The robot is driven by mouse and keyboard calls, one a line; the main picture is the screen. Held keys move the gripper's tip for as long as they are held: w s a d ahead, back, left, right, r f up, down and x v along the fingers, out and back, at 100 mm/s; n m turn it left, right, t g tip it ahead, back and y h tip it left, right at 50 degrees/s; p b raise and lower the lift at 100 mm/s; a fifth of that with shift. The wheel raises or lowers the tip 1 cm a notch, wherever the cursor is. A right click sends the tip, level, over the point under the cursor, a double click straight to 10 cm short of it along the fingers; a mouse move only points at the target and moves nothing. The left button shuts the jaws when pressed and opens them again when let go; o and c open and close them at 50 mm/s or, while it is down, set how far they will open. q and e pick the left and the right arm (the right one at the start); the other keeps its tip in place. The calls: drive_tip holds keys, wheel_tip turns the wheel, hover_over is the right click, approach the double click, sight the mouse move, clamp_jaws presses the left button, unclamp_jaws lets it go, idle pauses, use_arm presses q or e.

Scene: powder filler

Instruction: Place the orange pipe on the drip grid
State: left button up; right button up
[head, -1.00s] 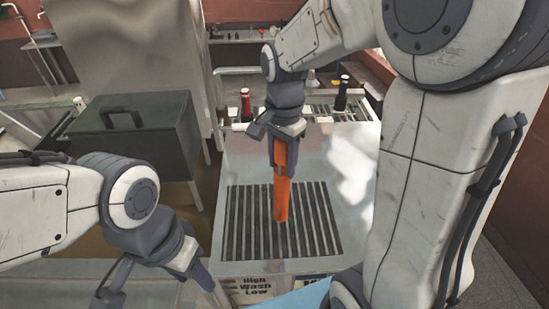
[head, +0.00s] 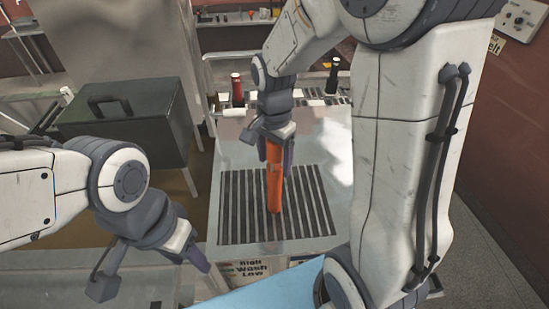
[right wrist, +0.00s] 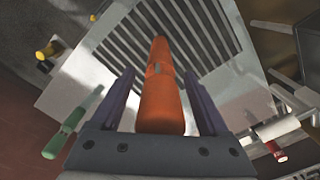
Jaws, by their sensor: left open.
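The orange pipe (head: 275,188) stands roughly upright on the dark slatted drip grid (head: 318,215), near its middle. My right gripper (head: 276,155) is above the grid with its fingers on either side of the pipe's upper part. In the right wrist view the pipe (right wrist: 161,95) lies between the two fingers (right wrist: 160,85), with gaps on both sides, so the gripper looks open around it. The drip grid (right wrist: 205,30) shows beyond the pipe there. My left gripper (head: 150,273) is open and empty at the lower left, apart from the grid.
A dark green box with a handle (head: 125,130) stands at the left. Bare metal surface (head: 235,150) surrounds the grid. A light blue surface (head: 265,298) is at the front.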

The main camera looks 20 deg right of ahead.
drive_tip(key=shift+r, duration=0.1)
wheel_tip(320, 180, up, 11)
drive_tip(key=shift+w+r+b, duration=0.1)
drive_tip(key=shift+b, duration=0.55)
drive_tip(key=shift+r, duration=0.45)
drive_tip(key=s+a+f+n, duration=0.5)
drive_tip(key=s+a+n, duration=0.1)
drive_tip(key=s+n, duration=0.3)
drive_tip(key=s+a+f+n+y, duration=0.1)
drive_tip(key=s+a+f+n, duration=0.4)
drive_tip(key=s+n, duration=0.4)
drive_tip(key=shift+a+n, duration=0.7)
drive_tip(key=shift+n, duration=0.1)
